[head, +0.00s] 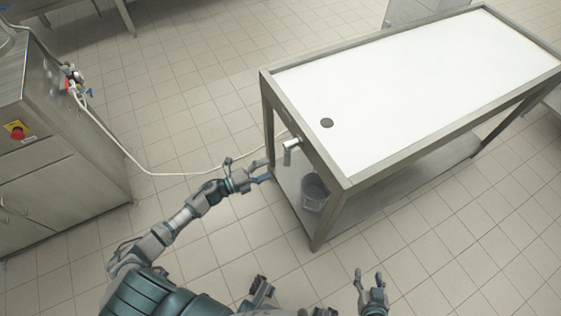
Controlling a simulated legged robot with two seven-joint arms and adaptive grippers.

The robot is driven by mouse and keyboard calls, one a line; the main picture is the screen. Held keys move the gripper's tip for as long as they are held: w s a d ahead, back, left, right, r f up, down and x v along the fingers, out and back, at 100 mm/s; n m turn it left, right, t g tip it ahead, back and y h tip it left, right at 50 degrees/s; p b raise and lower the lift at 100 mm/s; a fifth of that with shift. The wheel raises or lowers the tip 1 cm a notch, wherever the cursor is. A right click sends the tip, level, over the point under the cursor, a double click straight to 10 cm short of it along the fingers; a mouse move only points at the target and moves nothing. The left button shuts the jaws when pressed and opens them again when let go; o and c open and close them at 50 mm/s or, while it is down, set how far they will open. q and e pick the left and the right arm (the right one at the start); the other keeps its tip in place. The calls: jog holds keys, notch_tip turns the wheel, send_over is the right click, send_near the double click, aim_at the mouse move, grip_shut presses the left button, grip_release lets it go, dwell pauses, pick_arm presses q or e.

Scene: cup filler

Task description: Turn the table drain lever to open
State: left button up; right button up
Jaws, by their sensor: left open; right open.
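A small light-coloured fitting (290,148), which looks like the drain outlet or lever, sticks out at the table's left end below the rim. Its exact lever position is too small to tell. My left gripper (268,170) is open and empty, just left of and below that fitting, apparently close to it. Whether it touches is unclear. My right gripper (368,277) is open and empty over the floor, in front of the table.
A grey bucket (314,192) stands on the table's lower shelf. A steel machine (62,140) with a red button stands at the left. A pale hose (160,173) runs from it toward the table, behind my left arm.

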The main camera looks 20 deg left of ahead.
pick_arm(q)
jog(key=shift+v, duration=1.7)
pick_arm(e)
jog(key=shift+w, duration=0.1)
